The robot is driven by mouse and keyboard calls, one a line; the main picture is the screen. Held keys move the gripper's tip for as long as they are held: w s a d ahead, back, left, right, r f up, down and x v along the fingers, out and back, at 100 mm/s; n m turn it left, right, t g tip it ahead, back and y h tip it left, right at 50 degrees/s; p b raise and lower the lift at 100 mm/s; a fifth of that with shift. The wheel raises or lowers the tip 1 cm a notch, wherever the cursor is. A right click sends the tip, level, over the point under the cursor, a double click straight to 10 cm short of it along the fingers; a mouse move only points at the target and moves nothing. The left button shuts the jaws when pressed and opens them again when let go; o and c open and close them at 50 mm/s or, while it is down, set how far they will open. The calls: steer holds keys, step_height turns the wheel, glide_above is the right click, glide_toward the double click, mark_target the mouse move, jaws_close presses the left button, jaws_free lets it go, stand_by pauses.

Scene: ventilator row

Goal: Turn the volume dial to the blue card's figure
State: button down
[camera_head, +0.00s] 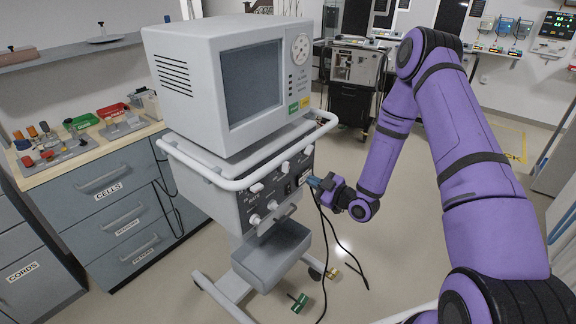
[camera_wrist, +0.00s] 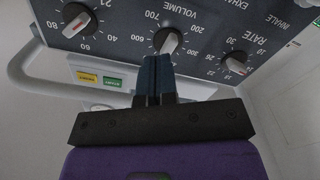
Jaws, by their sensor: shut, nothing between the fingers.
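The volume dial (camera_wrist: 167,42) is a dark round knob with a pale pointer strip, under the printed word VOLUME in the wrist view. Figures such as 200, 600 and 700 ring it; the exact setting is hard to read. My gripper (camera_wrist: 157,62) is shut, its dark blue fingers together and empty, tips at the dial's near edge. I cannot tell whether they touch it. In the head view my gripper (camera_head: 313,182) is at the right end of the ventilator's (camera_head: 215,90) control panel and hides part of it. I see no blue card.
Neighbouring dials sit on both sides, the rate dial (camera_wrist: 236,62) and another (camera_wrist: 77,20). A white rail (camera_head: 230,182) runs round the ventilator above the panel. A grey bin (camera_head: 272,255) hangs below. Cables hang beside my gripper. A counter (camera_head: 90,155) stands left.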

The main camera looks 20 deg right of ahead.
steer(key=x, duration=0.7)
steer(key=shift+n, duration=0.3)
steer(key=shift+s+a+r, duration=0.1)
steer(key=shift+a+r, duration=0.15)
steer(key=shift+r, duration=0.2)
stand_by(1.0)
steer(key=shift+d+f, duration=0.1)
steer(key=shift+d, duration=0.05)
steer(key=v, duration=0.6)
steer(key=shift+f, duration=0.25)
steer(key=shift+d, duration=0.15)
stand_by(0.3)
